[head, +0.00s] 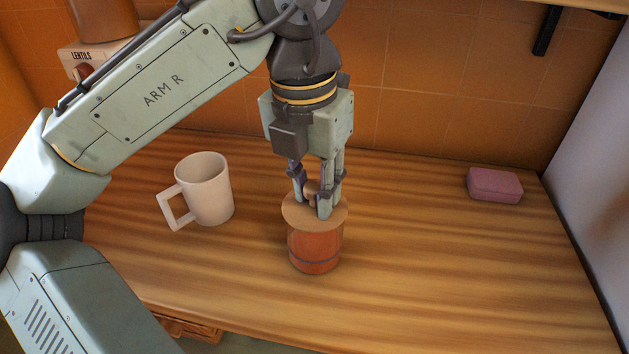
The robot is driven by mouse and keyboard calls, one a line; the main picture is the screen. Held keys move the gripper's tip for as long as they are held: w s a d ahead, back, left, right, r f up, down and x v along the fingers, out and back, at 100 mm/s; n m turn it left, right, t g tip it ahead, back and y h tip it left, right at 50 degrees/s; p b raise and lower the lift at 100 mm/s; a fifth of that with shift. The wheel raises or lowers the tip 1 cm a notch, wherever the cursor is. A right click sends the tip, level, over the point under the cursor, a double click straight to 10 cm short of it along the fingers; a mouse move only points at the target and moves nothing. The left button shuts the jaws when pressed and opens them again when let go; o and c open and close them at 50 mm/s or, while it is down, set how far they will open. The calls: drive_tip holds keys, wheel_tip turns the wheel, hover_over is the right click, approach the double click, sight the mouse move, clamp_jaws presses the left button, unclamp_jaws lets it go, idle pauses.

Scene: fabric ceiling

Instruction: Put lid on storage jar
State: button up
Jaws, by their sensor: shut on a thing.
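The storage jar (315,251) stands upright on the wooden counter near the middle of the head view. It is see-through with reddish-orange contents or tint and a dark band low down. The round tan lid (297,215) lies over the jar's mouth and looks about level. I cannot tell whether it is fully seated. My gripper (318,201) points down from above and is shut on the lid's knob, which its fingers partly hide.
A pale mug (205,188) stands to the left, its handle facing left. A pink block (495,185) lies at the back right. A box marked lentils (85,57) is behind my arm. The counter (450,270) is clear to the right and in front of the jar.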

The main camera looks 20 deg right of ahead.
drive_tip(key=o, duration=1)
drive_tip(key=shift+o, duration=0.8)
drive_tip(key=o, duration=0.5)
drive_tip(key=shift+c, duration=0.2)
wheel_tip(320, 180, up, 5)
drive_tip(key=p, duration=0.5)
drive_tip(key=shift+r, duration=1.05)
